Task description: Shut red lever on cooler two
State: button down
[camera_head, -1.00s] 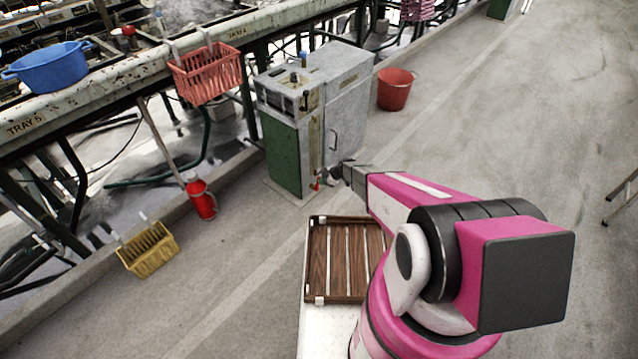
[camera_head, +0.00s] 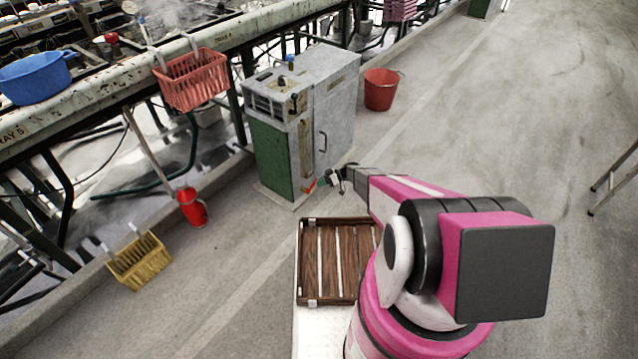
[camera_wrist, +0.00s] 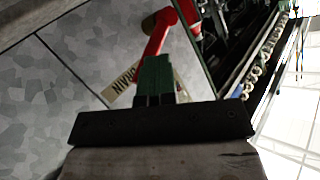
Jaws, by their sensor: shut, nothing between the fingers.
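A grey cabinet with a green side panel (camera_head: 270,157), seemingly the cooler, stands on the floor left of centre in the head view. I cannot read a number on it. The red lever (camera_head: 310,187) is low at its front corner, and it fills the top middle of the wrist view (camera_wrist: 158,32). My gripper (camera_head: 326,180) is right beside the lever, with its fingers shut and empty. In the wrist view, the green fingertips (camera_wrist: 154,66) overlap the lever's lower end. I cannot tell whether they touch it. A pale lettered label (camera_wrist: 122,82) is partly hidden behind them.
A slatted wooden tray (camera_head: 340,262) lies in front of the cabinet beside my arm. A red bucket (camera_head: 380,92) stands right of the cabinet. The floor to the right is open.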

jog(key=shift+w+d+f, duration=0.1)
jog(key=shift+w+f, duration=0.05)
jog(key=shift+f, duration=0.25)
jog(key=shift+s+a+f, duration=0.1)
jog(key=shift+s+a, duration=0.4)
jog(key=shift+s, duration=0.15)
